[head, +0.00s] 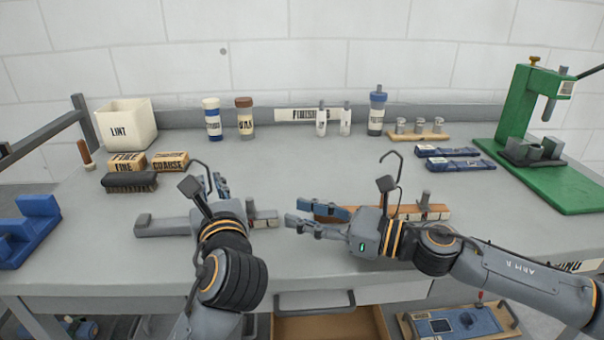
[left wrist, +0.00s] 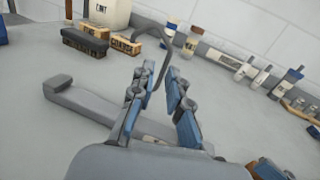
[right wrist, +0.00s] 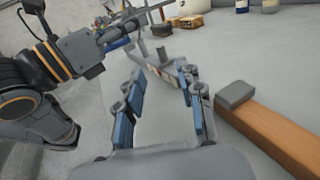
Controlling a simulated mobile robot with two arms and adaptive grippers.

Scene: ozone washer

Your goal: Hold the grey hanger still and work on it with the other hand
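The grey hanger (head: 165,226) lies on the table with its hook (head: 200,165) standing up; its right end (head: 264,218) shows between my grippers. In the left wrist view the hanger's bar (left wrist: 95,110) runs under my left gripper (left wrist: 156,72). Its fingers are apart, with the hook (left wrist: 166,42) rising just beyond and between the tips; contact is unclear. My right gripper (head: 304,213) is open and empty, pointing left at the hanger's right end. In the right wrist view the hanger (right wrist: 167,75) lies ahead between the open fingers (right wrist: 158,85).
A wooden hanger (head: 432,212) with a grey end lies partly behind my right gripper. A brush (head: 130,182), boxes (head: 126,163) and a LINT bin (head: 125,125) stand at left. Bottles line the back. A green press (head: 515,130) stands at right.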

